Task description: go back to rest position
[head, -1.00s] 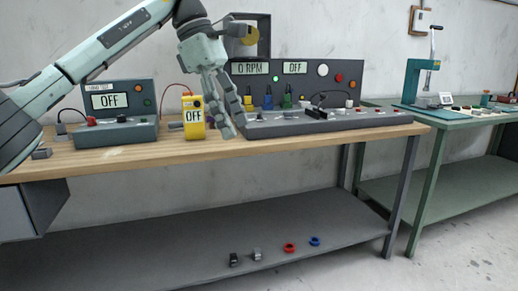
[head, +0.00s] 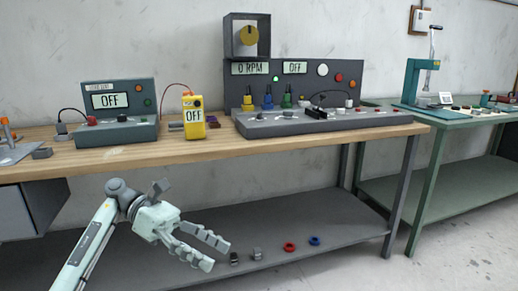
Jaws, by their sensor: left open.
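My left gripper (head: 218,252) is in the lower left of the head view, in front of the wooden bench and below its top. Its two fingers are apart and nothing is between them. It points to the right, with the lower shelf behind it. My left arm (head: 92,243) comes up from the bottom left edge. My right gripper is not in the view.
The wooden bench (head: 290,149) carries a power unit (head: 118,114), a yellow meter (head: 193,117) and a control panel (head: 300,92). Small parts, including a red ring (head: 290,247) and a blue ring (head: 314,241), lie on the lower shelf (head: 350,226). A green bench (head: 455,122) stands at the right.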

